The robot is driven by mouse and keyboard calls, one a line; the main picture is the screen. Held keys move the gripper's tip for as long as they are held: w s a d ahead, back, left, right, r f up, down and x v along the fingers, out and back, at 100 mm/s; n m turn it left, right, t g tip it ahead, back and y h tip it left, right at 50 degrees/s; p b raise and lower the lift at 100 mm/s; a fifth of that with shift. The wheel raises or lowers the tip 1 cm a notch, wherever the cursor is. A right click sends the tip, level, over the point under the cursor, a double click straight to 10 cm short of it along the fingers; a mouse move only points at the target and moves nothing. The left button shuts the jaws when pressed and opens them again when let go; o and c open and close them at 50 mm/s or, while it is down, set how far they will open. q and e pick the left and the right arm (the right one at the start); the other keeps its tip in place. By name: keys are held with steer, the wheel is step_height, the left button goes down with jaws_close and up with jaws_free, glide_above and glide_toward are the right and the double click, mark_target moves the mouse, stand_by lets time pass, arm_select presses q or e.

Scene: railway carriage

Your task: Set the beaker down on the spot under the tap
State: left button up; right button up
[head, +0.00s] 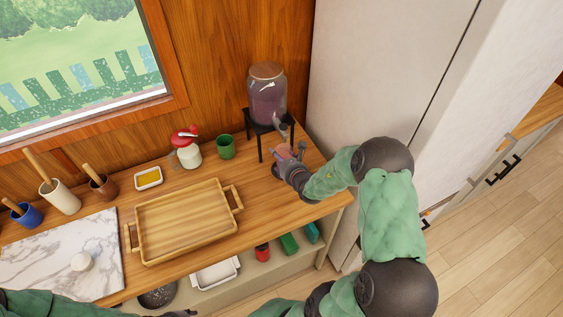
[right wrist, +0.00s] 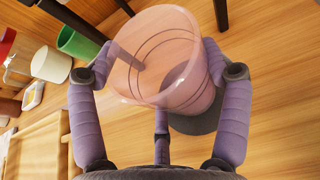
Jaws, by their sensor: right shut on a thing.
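The pink see-through beaker (head: 283,152) is in my right gripper (head: 290,160), below and in front of the drinks dispenser. In the right wrist view the beaker (right wrist: 155,60) sits between the purple-grey fingers of the gripper (right wrist: 160,85). A dark grey round spot (right wrist: 202,122) shows behind the beaker's lower end, partly hidden by it. I cannot tell whether the base touches it. The dispenser (head: 267,98) has a grey tap (head: 278,120) at its front. Of my left arm only a sleeve and a dark tip (head: 180,313) show at the bottom edge.
The dispenser's black stand (head: 260,145) has legs close to the beaker. A green cup (head: 226,147), a red-lidded jar (head: 187,150) and a wooden tray (head: 185,222) stand to the left. A tall pale cabinet (head: 375,75) rises on the right.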

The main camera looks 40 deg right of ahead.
steer(key=shift+f, duration=0.35)
steer(key=shift+f, duration=0.2)
steer(key=o, duration=1.2)
steer(key=shift+s+r, duration=0.1)
steer(key=shift+r, duration=0.15)
steer(key=p+v, duration=0.2)
steer(key=v, duration=0.9)
steer(key=shift+s+p, duration=0.35)
steer(key=shift+p, duration=0.05)
steer(key=shift+a+r, duration=0.1)
steer(key=shift+r, duration=0.05)
